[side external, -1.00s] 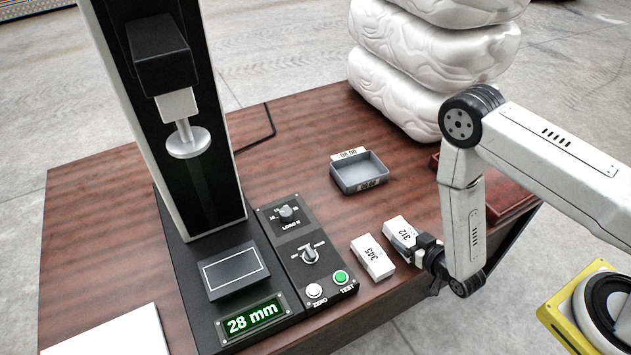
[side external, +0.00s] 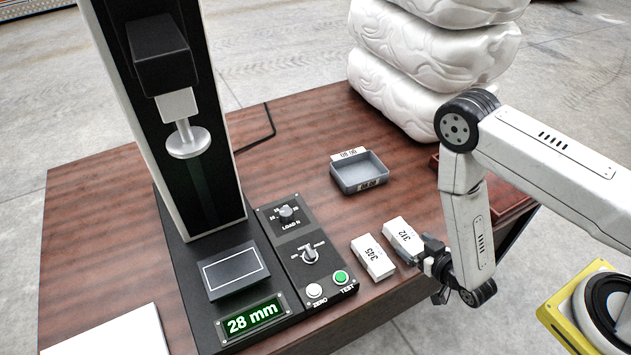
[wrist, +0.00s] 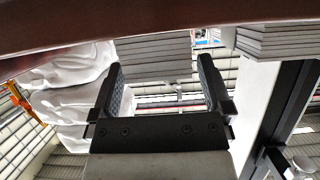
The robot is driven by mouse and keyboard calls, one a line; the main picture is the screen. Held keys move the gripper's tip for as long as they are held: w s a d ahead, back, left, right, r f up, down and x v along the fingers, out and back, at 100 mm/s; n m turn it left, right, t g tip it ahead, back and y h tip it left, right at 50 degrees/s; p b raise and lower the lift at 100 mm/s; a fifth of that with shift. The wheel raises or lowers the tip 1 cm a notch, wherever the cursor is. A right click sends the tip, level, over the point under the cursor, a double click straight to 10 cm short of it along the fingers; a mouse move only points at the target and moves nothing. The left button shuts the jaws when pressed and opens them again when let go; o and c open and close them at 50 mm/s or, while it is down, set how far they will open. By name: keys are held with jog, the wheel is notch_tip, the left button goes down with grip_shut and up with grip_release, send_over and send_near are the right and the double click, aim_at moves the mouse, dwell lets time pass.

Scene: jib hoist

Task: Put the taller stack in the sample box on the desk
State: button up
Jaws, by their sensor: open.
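Two white-topped stacks stand side by side near the desk's front edge: one labelled 345 (side external: 373,258) and one labelled 312 (side external: 402,236). I cannot tell for sure which is taller. My gripper (side external: 421,255) is open at the near right end of the 312 stack. In the wrist view, my gripper (wrist: 160,75) has its fingers apart, with a grey layered stack (wrist: 155,52) between and beyond the tips. Another layered stack (wrist: 275,42) is to the right. Contact is unclear.
A tester with a tall column (side external: 222,130) and a control panel (side external: 300,250) stands left of the stacks. White stacked bags (side external: 430,55) rise at the back right. The desk (side external: 110,220) has bare room between panel and box.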

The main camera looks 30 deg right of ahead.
jog(key=shift+v, duration=2.5)
jog(key=shift+w+f, duration=0.1)
jog(key=shift+w+r+g, duration=0.2)
jog(key=shift+w+g, duration=0.1)
jog(key=shift+w, duration=0.25)
jog(key=w+r+g, duration=0.1)
jog(key=w+r, duration=0.1)
jog(key=w, duration=0.1)
jog(key=w+r+m+g, duration=0.1)
jog(key=shift+w+a+r+g, duration=0.15)
jog(key=shift+w+r+g, duration=0.15)
jog(key=shift+w+r, duration=0.1)
notch_tip(320, 180, up, 6)
jog(key=w+g, duration=0.1)
jog(key=g, duration=0.2)
notch_tip(320, 180, up, 12)
jog(key=n+g, duration=0.1)
jog(key=g, duration=0.4)
send_over(411, 244)
jog(key=s+d, duration=0.4)
jog(key=s, duration=0.3)
jog(key=shift+r, duration=0.15)
jog(key=shift+w, duration=0.2)
